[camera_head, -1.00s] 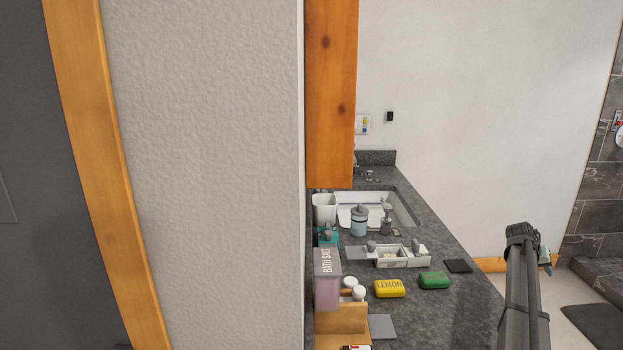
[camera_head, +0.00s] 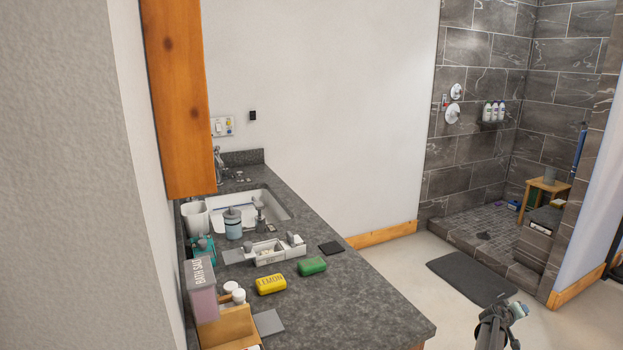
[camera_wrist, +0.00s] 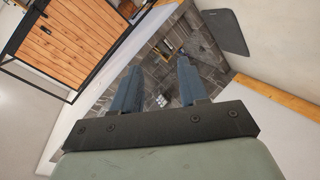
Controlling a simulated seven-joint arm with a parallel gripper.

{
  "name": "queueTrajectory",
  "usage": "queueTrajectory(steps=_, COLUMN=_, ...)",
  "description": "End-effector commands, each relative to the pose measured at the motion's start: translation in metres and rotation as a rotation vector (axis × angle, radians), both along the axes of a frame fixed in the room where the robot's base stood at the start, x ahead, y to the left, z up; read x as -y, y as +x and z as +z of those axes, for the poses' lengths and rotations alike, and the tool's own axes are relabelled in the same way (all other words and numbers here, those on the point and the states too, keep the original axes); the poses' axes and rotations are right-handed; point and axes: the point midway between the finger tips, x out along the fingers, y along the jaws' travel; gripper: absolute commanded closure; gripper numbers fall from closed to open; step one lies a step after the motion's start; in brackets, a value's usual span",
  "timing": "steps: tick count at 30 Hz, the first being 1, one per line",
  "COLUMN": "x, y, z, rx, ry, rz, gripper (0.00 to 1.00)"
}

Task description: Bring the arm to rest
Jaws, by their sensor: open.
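My gripper (camera_wrist: 157,88) shows in the wrist view with its two blue-grey fingers apart and nothing between them. Beyond the fingers the wrist view shows the tiled shower area, tilted. In the head view my arm's end (camera_head: 497,325) is at the bottom edge, right of the counter and over the open floor. The fingers cannot be made out clearly there.
The dark counter (camera_head: 345,290) at left holds a sink (camera_head: 270,206), a yellow lemon soap (camera_head: 271,284), a green soap (camera_head: 312,266) and a bath salt box (camera_head: 201,288). A dark mat (camera_head: 470,278) lies before the shower. A wooden stool (camera_head: 547,188) stands in the shower.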

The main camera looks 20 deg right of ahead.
Motion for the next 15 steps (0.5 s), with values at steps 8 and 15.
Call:
queueTrajectory(steps=8, x=-0.082, y=-0.015, z=-0.107, rx=-0.006, ry=0.170, rz=-0.012, gripper=0.57)
queueTrajectory(steps=15, x=-0.184, y=-0.020, z=-0.200, rx=-0.022, ry=0.375, rz=-0.047, gripper=0.57)
